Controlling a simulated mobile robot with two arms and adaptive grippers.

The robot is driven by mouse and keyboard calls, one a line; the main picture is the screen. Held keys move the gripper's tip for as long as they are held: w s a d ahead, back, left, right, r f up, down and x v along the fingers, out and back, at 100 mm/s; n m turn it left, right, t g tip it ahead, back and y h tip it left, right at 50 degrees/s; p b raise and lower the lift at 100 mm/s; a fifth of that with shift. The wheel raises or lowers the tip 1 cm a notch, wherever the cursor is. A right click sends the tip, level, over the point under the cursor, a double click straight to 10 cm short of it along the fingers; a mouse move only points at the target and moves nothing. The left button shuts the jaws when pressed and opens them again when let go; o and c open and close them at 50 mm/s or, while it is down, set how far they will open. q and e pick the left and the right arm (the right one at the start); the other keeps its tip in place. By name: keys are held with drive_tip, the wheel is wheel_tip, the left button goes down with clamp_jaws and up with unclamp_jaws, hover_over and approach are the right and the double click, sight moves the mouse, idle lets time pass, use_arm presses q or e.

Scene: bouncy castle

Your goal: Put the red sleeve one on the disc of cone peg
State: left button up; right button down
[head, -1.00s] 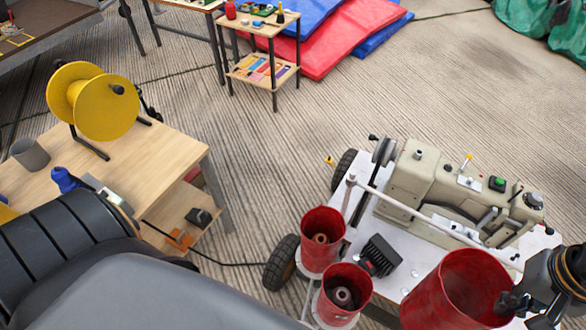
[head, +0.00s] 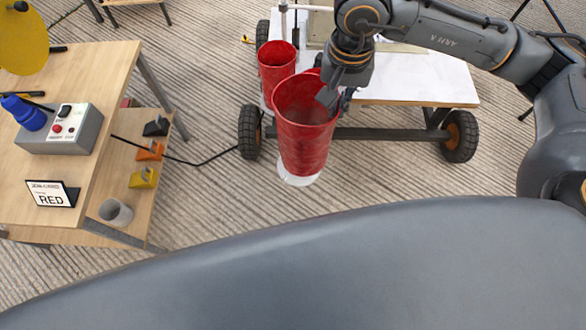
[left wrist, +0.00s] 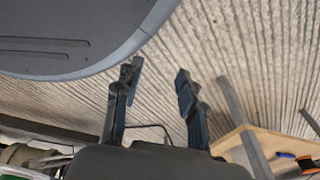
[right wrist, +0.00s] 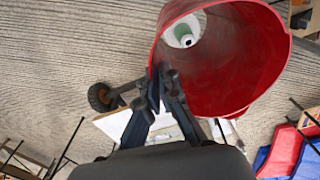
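The red sleeve (head: 303,128), a wide tapered tube, hangs wide end up at the front of the wheeled cart. My right gripper (head: 336,97) is shut on its rim; in the right wrist view the fingers (right wrist: 163,85) pinch the wall of the red sleeve (right wrist: 235,60). A white disc (head: 298,180) shows just below the sleeve's lower end in the head view; I cannot tell whether they touch. A pale part with green (right wrist: 184,33) shows through the sleeve in the right wrist view. The peg is mostly hidden. My left gripper (left wrist: 155,85) is open and empty.
Another red sleeve (head: 277,68) stands behind, on the cart's side. The white-topped cart (head: 420,90) has black wheels. Open floor lies between.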

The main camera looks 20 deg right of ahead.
sight(321, 118)
use_arm(q)
drive_tip(key=w+d+r+b, duration=0.1)
drive_tip(key=w+r+b, duration=0.45)
drive_tip(key=w, duration=0.25)
use_arm(e)
drive_tip(key=w+f+m, duration=0.1)
drive_tip(key=f+m, duration=0.1)
drive_tip(key=w+a+f+m, duration=0.1)
drive_tip(key=f, duration=0.2)
drive_tip(key=w+f+m, duration=0.1)
drive_tip(key=f+m, duration=0.1)
drive_tip(key=f, duration=0.1)
drive_tip(key=shift+w+a+m, duration=0.1)
drive_tip(key=shift+a+m, duration=0.1)
drive_tip(key=shift+m, duration=0.1)
use_arm(q)
wheel_tip(321, 118, up, 16)
drive_tip(key=t+b, duration=0.1)
drive_tip(key=b, duration=0.5)
drive_tip(key=shift+w+t+b, duration=0.3)
drive_tip(key=shift+w, duration=0.15)
use_arm(e)
wheel_tip(321, 118, down, 16)
drive_tip(key=w+a+m, duration=0.1)
drive_tip(key=w+m, duration=0.1)
drive_tip(key=m, duration=0.4)
drive_tip(key=shift+w+a, duration=0.15)
use_arm(q)
drive_tip(key=shift+a, duration=0.1)
